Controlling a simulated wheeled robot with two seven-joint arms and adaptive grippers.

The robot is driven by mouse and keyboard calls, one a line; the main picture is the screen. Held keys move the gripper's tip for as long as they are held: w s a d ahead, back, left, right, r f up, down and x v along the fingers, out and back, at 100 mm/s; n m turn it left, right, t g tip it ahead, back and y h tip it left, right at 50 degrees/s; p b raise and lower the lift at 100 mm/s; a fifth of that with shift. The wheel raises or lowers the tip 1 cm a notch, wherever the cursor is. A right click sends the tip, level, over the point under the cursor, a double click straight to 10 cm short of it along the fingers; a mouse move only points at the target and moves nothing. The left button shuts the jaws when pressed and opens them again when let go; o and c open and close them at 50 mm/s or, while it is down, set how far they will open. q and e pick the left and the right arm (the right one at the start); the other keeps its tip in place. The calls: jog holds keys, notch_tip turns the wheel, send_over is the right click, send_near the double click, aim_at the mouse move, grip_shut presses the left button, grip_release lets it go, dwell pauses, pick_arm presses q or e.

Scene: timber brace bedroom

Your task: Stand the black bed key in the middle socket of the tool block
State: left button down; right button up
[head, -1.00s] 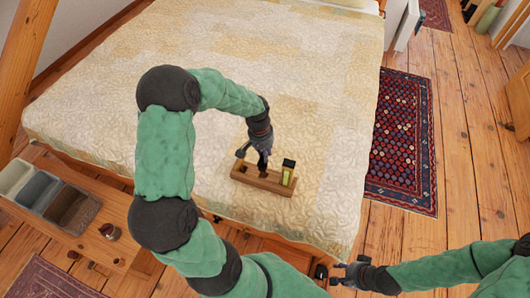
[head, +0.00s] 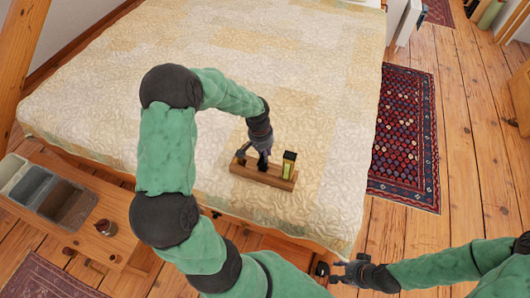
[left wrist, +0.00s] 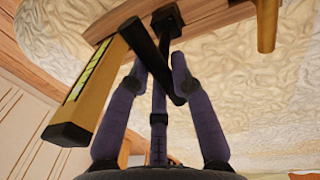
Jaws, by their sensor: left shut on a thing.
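The wooden tool block (head: 250,176) lies on the bed near its front edge. My left gripper (head: 262,157) is over the block's middle, pointing down. It is shut on the black bed key (left wrist: 143,42), whose bar slants between the fingers (left wrist: 158,75) in the left wrist view. The key's lower end is close to the block's middle part; I cannot tell whether it is in the socket. A yellow tool with a black end (head: 288,165) stands upright at the block's right end. My right gripper (head: 338,273) is empty, off the bed's front edge; its jaws look apart.
The bed quilt (head: 200,60) is clear around the block. A bench (head: 120,205) with an open tray (head: 68,207) and a small jar (head: 105,227) stands at the left. A patterned rug (head: 405,130) lies right of the bed. A brown peg (left wrist: 267,25) shows at the block in the left wrist view.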

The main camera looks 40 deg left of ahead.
pick_arm(q)
jog(key=shift+f+b, duration=1.15)
jog(key=shift+f, duration=0.85)
jog(key=c, duration=1)
grip_release()
jog(key=r, duration=0.4)
jog(key=a+r, duration=0.1)
jog(key=r, duration=0.7)
jog(key=shift+s+a, duration=0.2)
jog(key=shift+s, duration=0.15)
jog(key=shift+f, duration=0.1)
